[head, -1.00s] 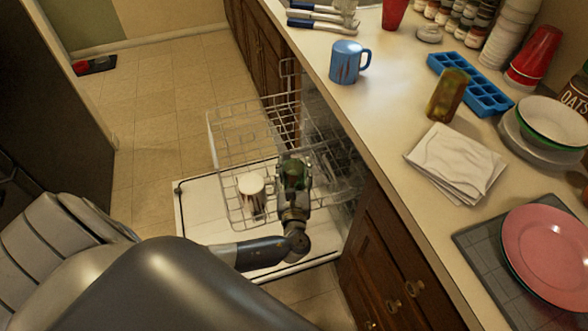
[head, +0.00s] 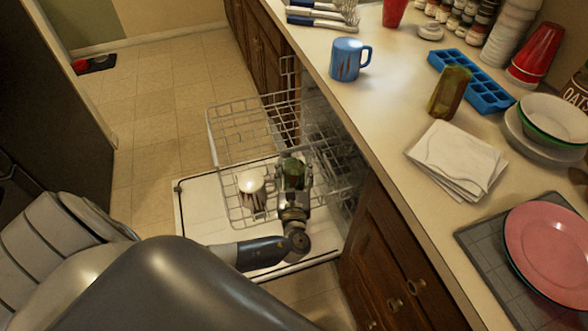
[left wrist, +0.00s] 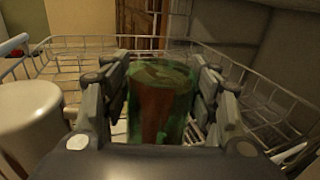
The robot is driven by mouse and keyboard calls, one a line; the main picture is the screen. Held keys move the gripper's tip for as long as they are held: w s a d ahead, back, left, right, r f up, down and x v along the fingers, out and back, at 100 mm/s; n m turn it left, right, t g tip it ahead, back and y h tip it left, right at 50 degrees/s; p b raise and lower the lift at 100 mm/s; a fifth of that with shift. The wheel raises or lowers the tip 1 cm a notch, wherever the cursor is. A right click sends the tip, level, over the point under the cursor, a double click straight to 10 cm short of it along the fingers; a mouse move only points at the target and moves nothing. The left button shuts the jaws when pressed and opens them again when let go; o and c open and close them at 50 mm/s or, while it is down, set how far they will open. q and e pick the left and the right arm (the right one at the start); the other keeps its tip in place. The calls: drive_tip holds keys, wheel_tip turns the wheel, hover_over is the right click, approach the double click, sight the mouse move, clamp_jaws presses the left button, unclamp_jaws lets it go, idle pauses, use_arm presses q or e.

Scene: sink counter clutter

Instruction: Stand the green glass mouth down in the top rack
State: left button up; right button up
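The green glass (head: 292,174) is at the top rack (head: 232,222) of the dishwasher, right of a white and brown mug (head: 251,190). In the left wrist view the glass (left wrist: 161,105) is upright between the fingers, with a dark green end on top; its lower end is hidden. My left gripper (head: 293,168) comes from the front, its fingers on both sides of the glass. They look spread, with thin gaps beside it, though contact is hard to judge. My right gripper is not in view.
The pulled-out rack's wires surround the glass, above the open door (head: 200,205). The counter edge and cabinet (head: 385,245) are close on the right. On the counter are a blue mug (head: 346,60), a greenish-brown tumbler (head: 449,92), a blue ice tray (head: 480,88) and napkins (head: 455,160).

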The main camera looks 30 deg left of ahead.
use_arm(q)
drive_tip(key=shift+o, duration=1.2)
drive_tip(key=shift+s+d, duration=0.25)
drive_tip(key=shift+s, duration=0.05)
drive_tip(key=v, duration=1.1)
drive_tip(key=shift+s+d, duration=0.1)
drive_tip(key=shift+s, duration=0.05)
